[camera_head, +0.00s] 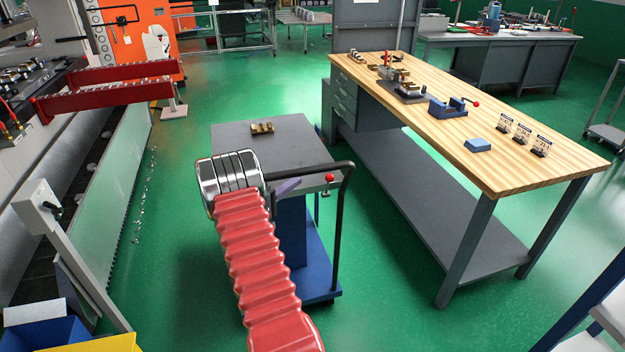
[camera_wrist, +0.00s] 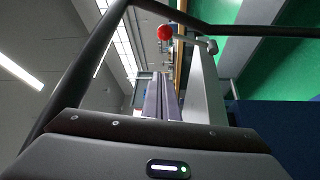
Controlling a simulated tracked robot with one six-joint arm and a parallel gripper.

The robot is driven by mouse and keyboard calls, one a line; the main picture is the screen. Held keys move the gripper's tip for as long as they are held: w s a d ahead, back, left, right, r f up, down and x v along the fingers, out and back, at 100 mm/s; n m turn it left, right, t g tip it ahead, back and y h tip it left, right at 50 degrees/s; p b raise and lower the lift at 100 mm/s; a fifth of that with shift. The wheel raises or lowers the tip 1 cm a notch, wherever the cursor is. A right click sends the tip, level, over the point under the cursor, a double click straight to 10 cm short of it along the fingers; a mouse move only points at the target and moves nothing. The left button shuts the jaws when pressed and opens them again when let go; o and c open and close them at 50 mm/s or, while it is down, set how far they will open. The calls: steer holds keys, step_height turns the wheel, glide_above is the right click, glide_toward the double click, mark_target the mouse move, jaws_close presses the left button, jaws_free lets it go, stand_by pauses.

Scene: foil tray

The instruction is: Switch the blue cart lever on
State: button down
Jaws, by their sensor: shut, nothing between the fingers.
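The cart (camera_head: 270,135) has a grey top, a blue lower deck and a black tube handle. Its lever has a red ball knob (camera_head: 329,178) by the top's near edge, inside the handle. In the wrist view the red knob (camera_wrist: 165,32) ends a thin arm running left from a metal pivot (camera_wrist: 212,46). My gripper (camera_head: 298,183) is to the left of the knob in the head view, apart from it. In the wrist view my gripper's fingers (camera_wrist: 161,76) are together and empty, pointing forward below the knob. The handle's lower part is partly hidden by my arm.
The black handle (camera_head: 348,200) arches close around my gripper. A small brass part (camera_head: 262,128) lies on the cart top. A wooden workbench (camera_head: 440,115) with tools stands to the right. Green floor is free left of the cart.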

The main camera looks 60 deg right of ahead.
mark_target(328, 185)
steer(key=s+d, duration=0.6)
steer(key=d, duration=0.1)
steer(key=shift+d, duration=0.15)
stand_by(0.7)
steer(key=shift+r, duration=0.1)
